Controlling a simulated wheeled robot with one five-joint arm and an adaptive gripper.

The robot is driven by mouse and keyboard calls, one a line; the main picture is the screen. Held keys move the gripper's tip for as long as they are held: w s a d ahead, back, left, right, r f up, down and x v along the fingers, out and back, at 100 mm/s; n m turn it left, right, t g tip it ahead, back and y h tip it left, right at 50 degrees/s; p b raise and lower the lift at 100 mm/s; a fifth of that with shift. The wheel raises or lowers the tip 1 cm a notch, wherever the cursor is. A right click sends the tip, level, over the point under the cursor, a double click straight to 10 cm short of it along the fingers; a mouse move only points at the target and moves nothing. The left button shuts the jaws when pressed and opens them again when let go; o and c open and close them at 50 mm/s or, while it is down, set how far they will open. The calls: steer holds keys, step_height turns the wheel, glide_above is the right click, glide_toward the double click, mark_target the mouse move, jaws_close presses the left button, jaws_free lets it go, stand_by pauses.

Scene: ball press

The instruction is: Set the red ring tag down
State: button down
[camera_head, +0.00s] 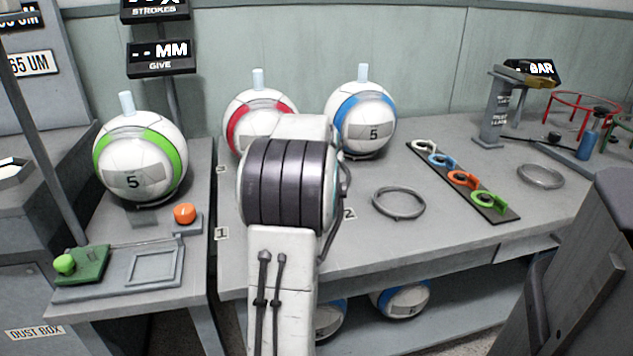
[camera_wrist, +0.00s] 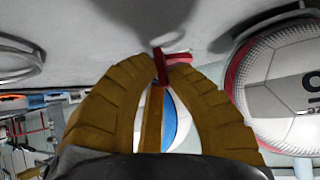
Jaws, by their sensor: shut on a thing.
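The red ring tag (camera_wrist: 160,68) is between the fingertips of my gripper (camera_wrist: 164,64) in the wrist view. Only a small red part of it shows; the fingers cover the rest. My yellow fingers are closed on it, near a grey surface. In the head view my own arm hides the gripper and the tag. A white ball with a red band (camera_head: 258,112) stands behind my arm; a ball, probably the same one, is close to the right of my fingers in the wrist view (camera_wrist: 285,85).
A blue-banded ball (camera_head: 361,122) stands right of the red one. An empty grey ring (camera_head: 398,203) lies on the bench (camera_head: 330,250). A dark strip (camera_head: 462,180) holds several coloured ring tags. A green-banded ball (camera_head: 140,160) stands on the left bench. Bare bench surrounds the grey ring.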

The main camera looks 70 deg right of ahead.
steer(key=shift+f+b, duration=1.5)
steer(key=shift+f, duration=0.4)
steer(key=shift+f, duration=0.15)
steer(key=c, duration=1.6)
jaws_free()
steer(key=shift+s+a+r, duration=0.1)
steer(key=shift+a+r, duration=0.25)
steer(key=shift+r, duration=0.15)
steer(key=p+v, duration=0.7)
steer(key=v, duration=0.2)
steer(key=shift+d, duration=0.1)
steer(key=shift+p+v, duration=0.6)
steer(key=shift+v, duration=0.55)
